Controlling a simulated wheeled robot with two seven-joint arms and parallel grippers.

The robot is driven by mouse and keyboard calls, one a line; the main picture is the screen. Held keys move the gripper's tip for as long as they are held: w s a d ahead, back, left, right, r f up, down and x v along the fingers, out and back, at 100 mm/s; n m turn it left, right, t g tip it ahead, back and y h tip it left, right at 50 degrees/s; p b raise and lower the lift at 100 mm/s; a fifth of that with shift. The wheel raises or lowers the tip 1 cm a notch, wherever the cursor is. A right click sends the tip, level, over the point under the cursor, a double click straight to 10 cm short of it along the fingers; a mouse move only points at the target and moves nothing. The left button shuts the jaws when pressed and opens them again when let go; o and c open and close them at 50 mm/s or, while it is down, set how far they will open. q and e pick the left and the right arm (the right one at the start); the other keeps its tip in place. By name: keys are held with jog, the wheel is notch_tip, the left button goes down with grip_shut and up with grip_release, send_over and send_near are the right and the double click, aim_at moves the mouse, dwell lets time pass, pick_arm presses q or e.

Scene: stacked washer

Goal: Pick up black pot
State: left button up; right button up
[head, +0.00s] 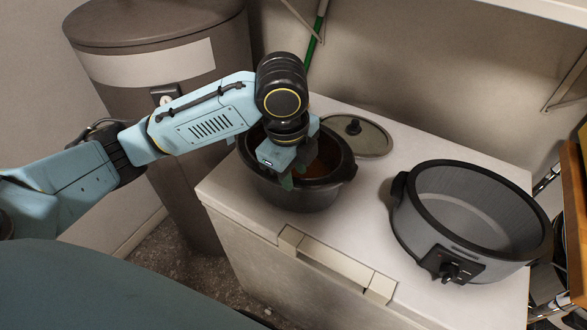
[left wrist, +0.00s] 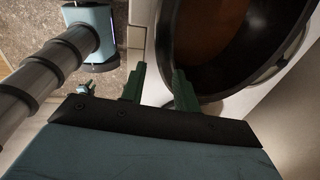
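The black pot (head: 318,196) stands upright on the white chest, with a brown inside. My left gripper (head: 285,182) is over the pot's near left rim, pointing down, and its tips are partly hard to make out against the pot. In the left wrist view the black pot (left wrist: 270,55) fills the upper right. There the two green fingers of my left gripper (left wrist: 157,82) are apart, with the right one at the pot's rim and the left one outside it. I cannot tell whether the right finger touches the pot. My right gripper is not in view.
A glass lid (head: 362,140) lies behind the pot on the white chest (head: 240,215). A grey cooker base (head: 470,212) with a knob stands to the right. A brown bin (head: 160,60) is at the left behind my arm. The chest top is clear between pot and cooker base.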

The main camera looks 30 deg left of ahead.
pick_arm(q)
jog(key=w+a+r+m+y, duration=0.1)
jog(key=w+a+r+y, duration=0.1)
jog(key=a+r, duration=0.4)
jog(key=shift+m+g, duration=0.3)
jog(key=shift+g, duration=0.1)
jog(key=f, duration=0.4)
jog(key=a+f+b, duration=0.1)
jog(key=f, duration=0.8)
jog(key=shift+a+f+b, duration=0.1)
jog(key=shift+a+b, duration=0.25)
jog(key=shift+c, duration=0.4)
grip_shut()
jog(key=shift+w, duration=0.15)
